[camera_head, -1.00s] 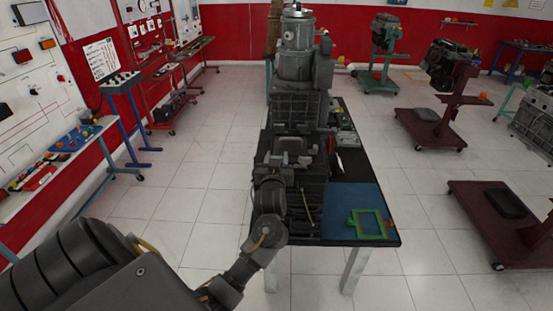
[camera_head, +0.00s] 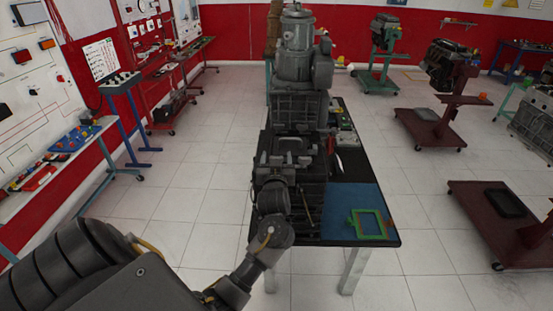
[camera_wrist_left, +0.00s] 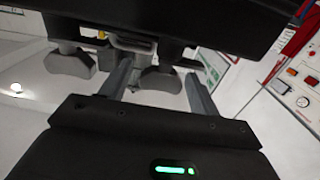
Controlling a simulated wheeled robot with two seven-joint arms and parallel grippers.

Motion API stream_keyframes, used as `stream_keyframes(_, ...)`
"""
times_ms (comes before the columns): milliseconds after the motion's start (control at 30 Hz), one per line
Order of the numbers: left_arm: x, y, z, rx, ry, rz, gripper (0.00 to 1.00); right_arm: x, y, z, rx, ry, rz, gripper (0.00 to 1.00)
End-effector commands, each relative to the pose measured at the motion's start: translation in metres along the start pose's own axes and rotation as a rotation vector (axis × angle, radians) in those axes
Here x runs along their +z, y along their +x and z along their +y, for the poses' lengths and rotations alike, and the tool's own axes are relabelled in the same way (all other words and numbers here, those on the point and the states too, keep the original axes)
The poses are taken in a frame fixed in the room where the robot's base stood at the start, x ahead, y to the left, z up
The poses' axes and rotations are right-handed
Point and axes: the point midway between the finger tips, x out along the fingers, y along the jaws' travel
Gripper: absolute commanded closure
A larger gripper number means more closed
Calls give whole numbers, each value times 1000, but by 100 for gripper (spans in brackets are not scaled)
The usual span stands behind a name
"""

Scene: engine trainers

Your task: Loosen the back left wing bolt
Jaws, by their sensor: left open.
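My left arm comes in from the lower left in the head view, and its gripper (camera_head: 272,168) is at the near end of the dark grey engine unit (camera_head: 300,110). In the left wrist view the gripper's two fingers (camera_wrist_left: 158,85) are apart. A grey wing bolt (camera_wrist_left: 161,76) shows in the gap between them; whether either finger touches it is unclear. A second grey wing bolt (camera_wrist_left: 70,64) hangs to the left, outside the fingers. The upper ends of both bolts are hidden under a dark overhanging part (camera_wrist_left: 170,20). My right gripper is not in view.
The engine unit stands on a dark table (camera_head: 350,170) with a blue mat (camera_head: 343,200) and a green frame (camera_head: 368,224) at its near right. Red engine stands (camera_head: 430,130) are further right. Wall panels and benches line the left. Tiled floor is free on both sides.

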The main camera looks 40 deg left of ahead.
Motion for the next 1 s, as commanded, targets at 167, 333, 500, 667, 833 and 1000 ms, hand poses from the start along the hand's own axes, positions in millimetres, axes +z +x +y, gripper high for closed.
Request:
stream_keyframes(167,2,-4,0,1,0,-1,38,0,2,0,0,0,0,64)
stream_keyframes(333,4,-28,1,3,-4,-1,38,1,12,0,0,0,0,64)
stream_keyframes(500,4,-63,1,1,-5,-2,38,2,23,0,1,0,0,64)
stream_keyframes(667,3,-90,1,2,-3,-2,38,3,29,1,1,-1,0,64)
stream_keyframes(833,1,-105,0,0,-1,-1,38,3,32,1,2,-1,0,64)
stream_keyframes(1000,0,-108,0,0,0,-1,38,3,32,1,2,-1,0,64)
